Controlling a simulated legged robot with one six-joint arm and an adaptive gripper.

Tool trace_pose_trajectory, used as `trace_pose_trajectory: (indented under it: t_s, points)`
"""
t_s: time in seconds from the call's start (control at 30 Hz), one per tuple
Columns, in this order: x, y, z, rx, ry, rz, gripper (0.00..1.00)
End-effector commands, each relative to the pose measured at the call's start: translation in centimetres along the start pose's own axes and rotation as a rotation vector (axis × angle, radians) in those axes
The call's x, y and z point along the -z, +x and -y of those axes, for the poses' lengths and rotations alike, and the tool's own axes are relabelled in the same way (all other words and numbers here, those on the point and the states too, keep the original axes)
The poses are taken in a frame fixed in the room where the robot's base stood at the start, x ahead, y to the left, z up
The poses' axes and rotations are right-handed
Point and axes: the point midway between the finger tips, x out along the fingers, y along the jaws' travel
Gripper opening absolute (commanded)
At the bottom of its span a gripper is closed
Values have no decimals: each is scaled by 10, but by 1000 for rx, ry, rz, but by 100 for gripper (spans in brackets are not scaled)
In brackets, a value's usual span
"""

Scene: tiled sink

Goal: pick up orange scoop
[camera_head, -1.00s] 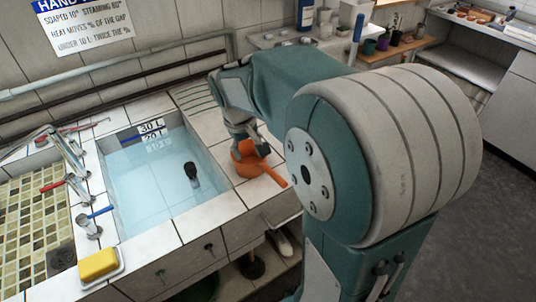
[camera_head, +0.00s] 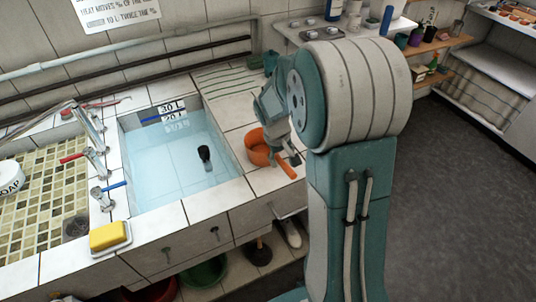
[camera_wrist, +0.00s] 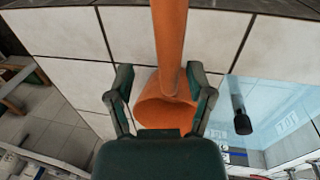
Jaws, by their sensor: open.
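The orange scoop (camera_head: 257,150) sits on the tiled counter just right of the water-filled sink, its handle (camera_head: 287,169) pointing toward the front right. My gripper (camera_head: 289,158) is low beside the scoop, over the handle side of its cup. In the wrist view the scoop's cup (camera_wrist: 166,103) and the handle (camera_wrist: 169,35) lie between the two spread fingers of my gripper (camera_wrist: 160,74). The gripper is open. Contact between the fingers and scoop cannot be told.
The sink basin (camera_head: 178,165) holds water and a dark object (camera_head: 204,155). Taps (camera_head: 95,160) stand on its left. A yellow sponge (camera_head: 108,236) lies on a dish at the front left. A shelf with bottles (camera_head: 340,22) is behind my arm.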

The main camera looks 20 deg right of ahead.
Motion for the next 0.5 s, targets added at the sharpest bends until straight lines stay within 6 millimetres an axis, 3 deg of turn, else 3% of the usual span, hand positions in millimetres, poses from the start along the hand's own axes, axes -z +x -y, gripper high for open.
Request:
trace_pose_trajectory:
  t_s: [0.1, 0.37, 0.47, 0.5]
  points:
    - [0, 13, 2, -2, 0, 1, 68]
    - [1, 16, 0, -1, 0, -2, 68]
    - [0, 16, -1, 0, 0, -2, 28]
    - [0, 16, -2, 1, 0, -2, 10]
